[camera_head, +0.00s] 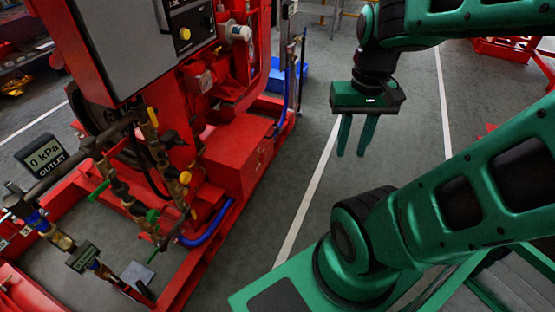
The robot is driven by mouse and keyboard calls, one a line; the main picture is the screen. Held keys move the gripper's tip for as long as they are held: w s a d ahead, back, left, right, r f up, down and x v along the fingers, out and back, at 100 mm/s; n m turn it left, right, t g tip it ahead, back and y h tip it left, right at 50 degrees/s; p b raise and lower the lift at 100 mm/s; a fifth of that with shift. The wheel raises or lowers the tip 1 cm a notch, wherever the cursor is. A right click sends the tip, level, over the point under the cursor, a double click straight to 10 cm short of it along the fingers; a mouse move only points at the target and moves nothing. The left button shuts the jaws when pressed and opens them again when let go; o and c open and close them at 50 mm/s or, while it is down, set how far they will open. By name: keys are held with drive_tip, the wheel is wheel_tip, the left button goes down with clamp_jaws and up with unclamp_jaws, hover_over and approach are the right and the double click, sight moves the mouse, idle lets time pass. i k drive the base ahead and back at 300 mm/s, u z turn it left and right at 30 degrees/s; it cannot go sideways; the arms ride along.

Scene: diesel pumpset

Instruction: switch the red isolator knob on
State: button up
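I cannot make out a red isolator knob in the head view. A grey control box (122,45) is at the upper left, cut off by the top edge. A yellow round knob (184,34) sits on a dark plate on its right-hand part. My gripper (352,152) hangs over the floor to the right of the box, fingers pointing down. Its two green fingers are apart with nothing between them. It is well clear of the box and the pumpset.
The red pumpset (235,150) fills the left, with brass valves and pipes in front. An outlet gauge (44,155) reads 0 kPa. A blue bin (290,75) stands behind. Grey floor (290,155) with white lines lies open between the pumpset and my arm.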

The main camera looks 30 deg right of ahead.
sight(262, 157)
drive_tip(key=z, duration=0.15)
drive_tip(key=i, duration=1)
